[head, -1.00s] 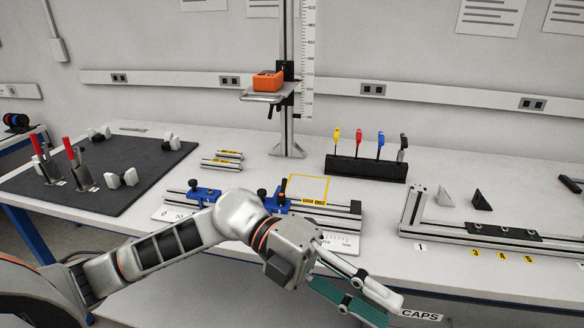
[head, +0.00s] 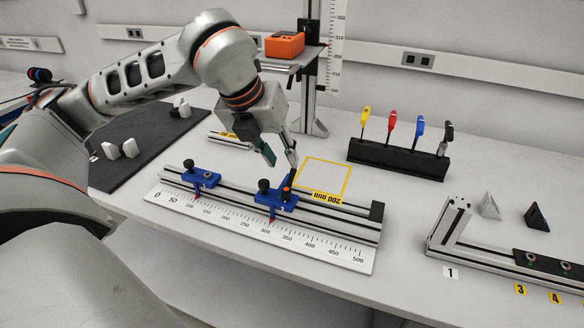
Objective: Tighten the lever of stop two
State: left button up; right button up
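Two blue stops sit on an aluminium rail (head: 330,216) above a white scale. The left blue stop (head: 205,178) is near 100 and has a black knob. No number on the stops is readable. My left gripper (head: 280,160) is open, with its fingers pointing down just above and behind the right stop's lever. Whether a fingertip touches the lever is unclear. My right gripper is out of view.
A yellow outlined area (head: 324,178) marked 200 mm lies behind the rail. A black rack (head: 398,158) with coloured-handled tools stands behind right. A second rail fixture (head: 450,226) is at the right. An upright post with an orange box (head: 284,45) stands at the back.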

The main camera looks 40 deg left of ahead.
aim_at(291, 174)
pick_arm(q)
jog(key=x, duration=0.6)
jog(key=shift+b, duration=0.3)
grip_shut()
